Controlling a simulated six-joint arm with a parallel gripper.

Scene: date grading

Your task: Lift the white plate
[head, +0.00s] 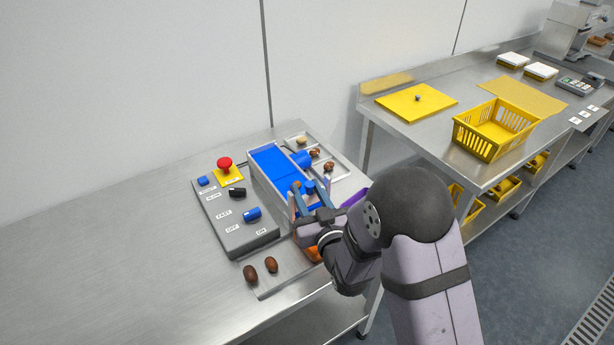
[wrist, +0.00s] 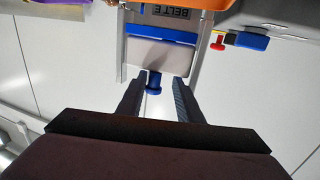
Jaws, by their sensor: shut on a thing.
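The white plate (wrist: 160,56) shows in the wrist view as a pale panel between two side rails, with a blue strip along one edge and a blue knob (wrist: 153,82) at the other. My gripper (wrist: 156,80) is shut, with its fingers on either side of this knob. In the head view my gripper (head: 309,192) is at the near end of the blue belt (head: 272,163), with a blue knob between its fingers. The pale panel itself is hidden there by my gripper and arm. I cannot tell whether the plate is clear of its rails.
A grey control box (head: 235,220) with a red button (head: 225,163) stands left of the belt. Two dates (head: 251,273) lie in front, and several more lie in a tray (head: 340,168) behind. A yellow basket (head: 493,130) stands on the right bench.

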